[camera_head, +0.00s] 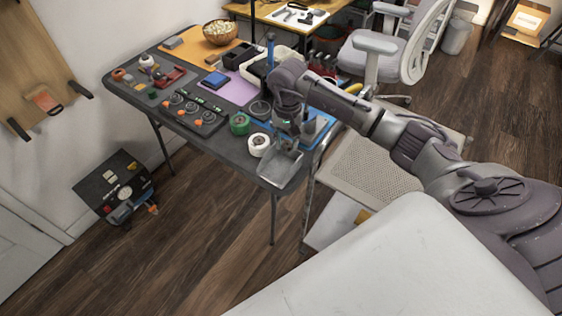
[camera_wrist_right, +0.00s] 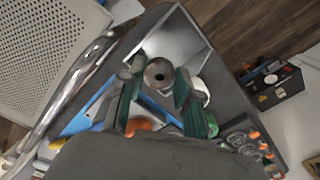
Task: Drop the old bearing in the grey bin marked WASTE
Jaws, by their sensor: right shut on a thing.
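My right gripper (camera_head: 287,138) is at the table's near right corner. In the right wrist view, the gripper (camera_wrist_right: 157,86) is shut on the old bearing (camera_wrist_right: 158,72), a round grey metal piece with a dark centre hole. The bearing is hidden behind the gripper in the head view. A grey open bin (camera_head: 279,170) is at the table corner, just below and in front of the gripper. It also shows in the right wrist view (camera_wrist_right: 188,40), beyond the bearing; its marking cannot be read. The bearing appears over the bin's near edge. My left gripper is not in view.
The dark table (camera_head: 215,143) holds a green roll (camera_head: 239,124), a white roll (camera_head: 259,145), a black tray with orange parts (camera_head: 190,113) and a blue mat (camera_head: 322,123) close by. A perforated grey chair or cart (camera_head: 365,180) stands right of the table.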

